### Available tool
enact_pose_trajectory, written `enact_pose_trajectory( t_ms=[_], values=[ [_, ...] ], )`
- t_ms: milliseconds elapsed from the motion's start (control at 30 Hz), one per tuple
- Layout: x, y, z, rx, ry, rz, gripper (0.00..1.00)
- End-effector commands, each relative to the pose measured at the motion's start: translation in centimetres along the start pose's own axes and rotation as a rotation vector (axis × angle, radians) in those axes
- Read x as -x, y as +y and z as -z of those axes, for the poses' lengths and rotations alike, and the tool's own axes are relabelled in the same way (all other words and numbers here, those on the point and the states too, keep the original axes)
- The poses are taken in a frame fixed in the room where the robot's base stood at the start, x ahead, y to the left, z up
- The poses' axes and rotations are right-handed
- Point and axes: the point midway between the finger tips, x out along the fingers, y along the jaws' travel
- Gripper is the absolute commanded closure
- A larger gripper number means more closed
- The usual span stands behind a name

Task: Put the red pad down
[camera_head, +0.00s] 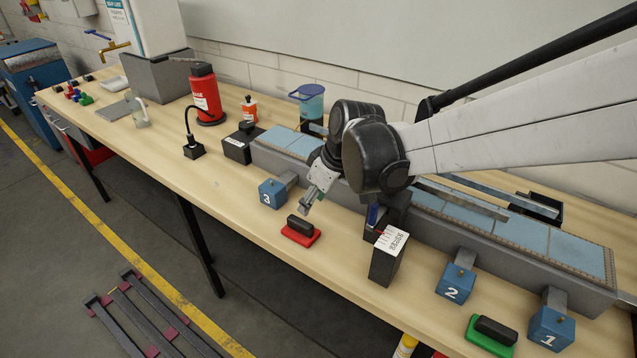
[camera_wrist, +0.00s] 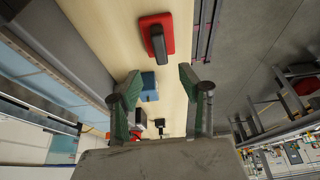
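The red pad (camera_head: 301,236), a red base with a dark block handle, lies on the wooden table near its front edge. It also shows in the wrist view (camera_wrist: 170,24) at the upper middle, beyond the fingertips. My gripper (camera_head: 307,207) is just above and behind the pad in the head view, apart from it. In the wrist view my gripper (camera_wrist: 160,84) has its two green-lined fingers spread wide with nothing between them.
Blue blocks numbered 3 (camera_head: 271,194), 2 (camera_head: 455,284) and 1 (camera_head: 551,328) stand along the grey conveyor-like bench (camera_head: 480,240). A dark box with a white label (camera_head: 386,262) stands right of the red pad. A green pad (camera_head: 489,337) lies farther right. Table left of the pad is clear.

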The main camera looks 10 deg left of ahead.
Motion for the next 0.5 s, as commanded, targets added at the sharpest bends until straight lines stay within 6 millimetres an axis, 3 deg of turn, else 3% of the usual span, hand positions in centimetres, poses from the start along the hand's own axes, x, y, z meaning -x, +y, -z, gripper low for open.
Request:
enact_pose_trajectory(
  t_ms=[367, 500],
  values=[
    [1.6, 0.1, -0.4, -0.012, 0.001, -0.006, 0.62],
    [4.0, 0.7, -2.3, -0.083, 0.006, -0.045, 0.62]
  ],
)
